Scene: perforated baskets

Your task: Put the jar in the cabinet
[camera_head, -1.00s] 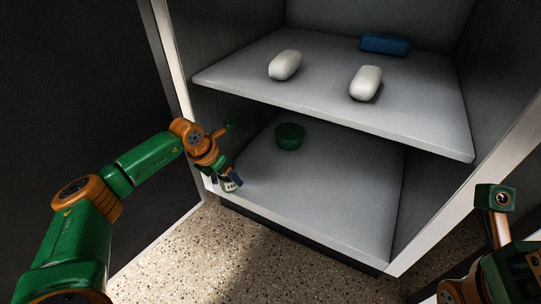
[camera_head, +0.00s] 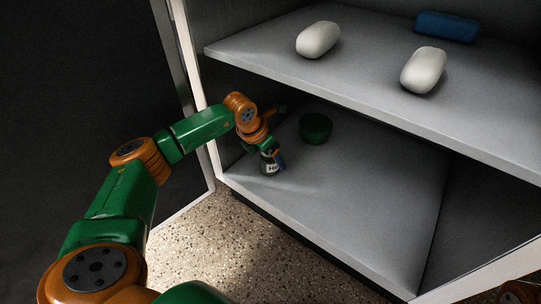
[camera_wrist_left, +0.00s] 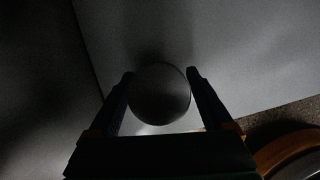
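The jar (camera_head: 270,163) is small, with a dark body and a pale label. It is over the left part of the cabinet's lower shelf (camera_head: 345,205), near the front edge. I cannot tell if it touches the shelf. My left gripper (camera_head: 268,151) is shut on the jar, partly hiding it. In the left wrist view the jar's round dark top (camera_wrist_left: 160,93) sits between the two fingers (camera_wrist_left: 161,82), one against each side. The cabinet is open, with an upper shelf (camera_head: 370,70) above. My right gripper is out of view.
A green round container (camera_head: 315,128) stands on the lower shelf, right of and behind the jar. Two white rounded objects (camera_head: 318,40) (camera_head: 424,70) and a blue one (camera_head: 447,26) lie on the upper shelf. The lower shelf's right part is clear.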

